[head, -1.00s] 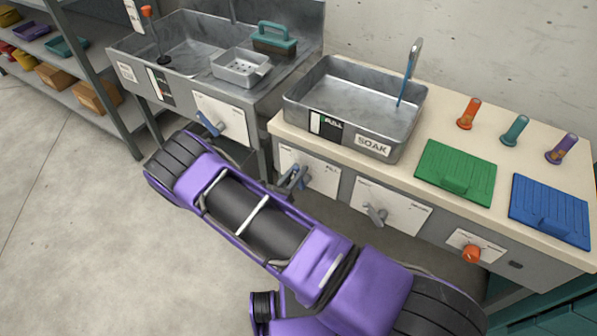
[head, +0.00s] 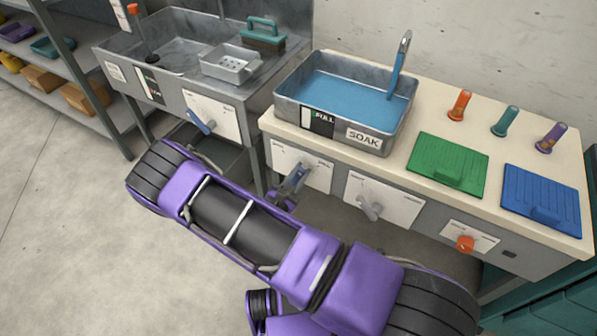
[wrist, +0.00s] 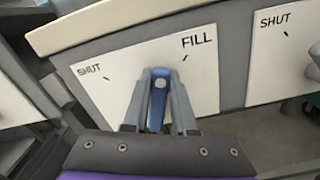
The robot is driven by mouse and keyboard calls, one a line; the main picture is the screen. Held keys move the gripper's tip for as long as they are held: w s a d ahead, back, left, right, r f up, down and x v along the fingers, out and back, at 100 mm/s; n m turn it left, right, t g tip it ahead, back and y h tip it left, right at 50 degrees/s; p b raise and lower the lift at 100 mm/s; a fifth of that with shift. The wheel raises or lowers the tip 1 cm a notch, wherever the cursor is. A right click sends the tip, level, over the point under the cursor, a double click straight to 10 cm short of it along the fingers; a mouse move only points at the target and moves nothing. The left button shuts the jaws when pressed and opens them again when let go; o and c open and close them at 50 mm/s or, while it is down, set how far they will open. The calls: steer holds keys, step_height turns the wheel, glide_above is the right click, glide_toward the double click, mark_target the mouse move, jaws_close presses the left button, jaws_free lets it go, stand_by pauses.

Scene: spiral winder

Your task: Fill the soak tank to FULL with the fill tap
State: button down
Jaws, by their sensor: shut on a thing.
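The soak tank (head: 287,104) is a grey metal basin on the counter, with a SOAK label and a gauge (head: 317,121) marked FULL on its front. Blue water (head: 350,95) covers its floor and stands well up the walls; the exact gauge reading is too small to tell. A blue stream runs from the spout (head: 404,42) into it. My gripper (wrist: 160,92) is shut on the blue fill tap lever (wrist: 157,103), in front of a white plate marked SHUT at left and FILL at right. In the head view my gripper (head: 290,187) is partly hidden by my arm.
A second tap (head: 370,208) and an orange knob (head: 465,243) are on the counter front to the right. Another sink (head: 122,68) with a blue lever (head: 201,121) stands at left. Green (head: 447,162) and blue (head: 541,200) lids lie on the counter.

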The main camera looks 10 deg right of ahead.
stand_by(0.4)
steer(key=c, duration=0.7)
jaws_free()
steer(key=shift+s, duration=0.1)
steer(key=v, duration=1.7)
steer(key=shift+s+a, duration=0.1)
steer(key=shift+a, duration=0.05)
